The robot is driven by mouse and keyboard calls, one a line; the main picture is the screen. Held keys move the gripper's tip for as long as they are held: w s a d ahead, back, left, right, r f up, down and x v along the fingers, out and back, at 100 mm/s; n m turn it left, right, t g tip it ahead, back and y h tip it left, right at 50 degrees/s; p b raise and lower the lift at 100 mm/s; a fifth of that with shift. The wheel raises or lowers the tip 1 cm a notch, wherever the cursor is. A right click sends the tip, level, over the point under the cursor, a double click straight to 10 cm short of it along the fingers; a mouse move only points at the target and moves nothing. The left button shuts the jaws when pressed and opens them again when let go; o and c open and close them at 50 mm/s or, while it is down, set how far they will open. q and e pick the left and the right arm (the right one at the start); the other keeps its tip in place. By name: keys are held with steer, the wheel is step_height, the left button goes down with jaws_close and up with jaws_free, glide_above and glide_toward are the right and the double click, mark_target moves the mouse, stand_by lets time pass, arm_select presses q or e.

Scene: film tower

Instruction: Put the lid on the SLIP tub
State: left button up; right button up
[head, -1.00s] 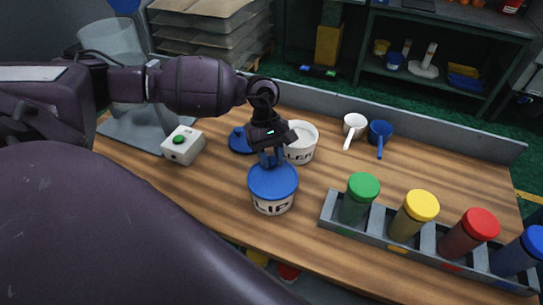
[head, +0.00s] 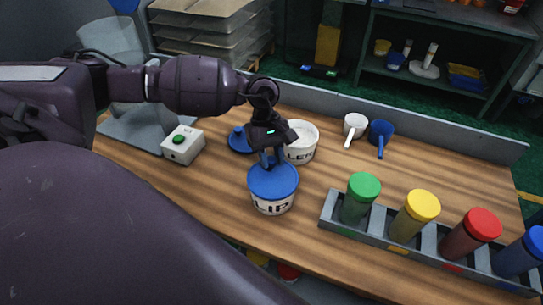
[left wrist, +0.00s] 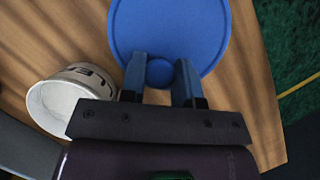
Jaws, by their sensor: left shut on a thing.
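The SLIP tub (head: 272,204) is a white tub with dark letters, of which "LIP" shows, standing upright on the wooden bench. A blue lid (head: 272,184) covers its top; I cannot tell whether it is pressed fully down. My left gripper (head: 270,160) is above the lid with its fingers pointing down, shut on the lid's knob. In the left wrist view the fingers (left wrist: 161,78) sit on both sides of the round knob of the blue lid (left wrist: 170,28). The tub is hidden under the lid there. My right gripper is not in view.
A second white tub (head: 302,144) stands open just behind, close to my gripper, with another blue lid (head: 240,140) beside it. A white box with a green button (head: 183,145) is at left. White (head: 355,125) and blue (head: 380,132) scoops lie behind; a jar rack (head: 374,237) is at right.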

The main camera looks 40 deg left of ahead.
arm_select(q)
steer(key=o, duration=0.8)
steer(key=shift+o, duration=0.7)
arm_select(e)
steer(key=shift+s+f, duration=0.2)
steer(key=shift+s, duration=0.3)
arm_select(q)
steer(key=o, duration=0.5)
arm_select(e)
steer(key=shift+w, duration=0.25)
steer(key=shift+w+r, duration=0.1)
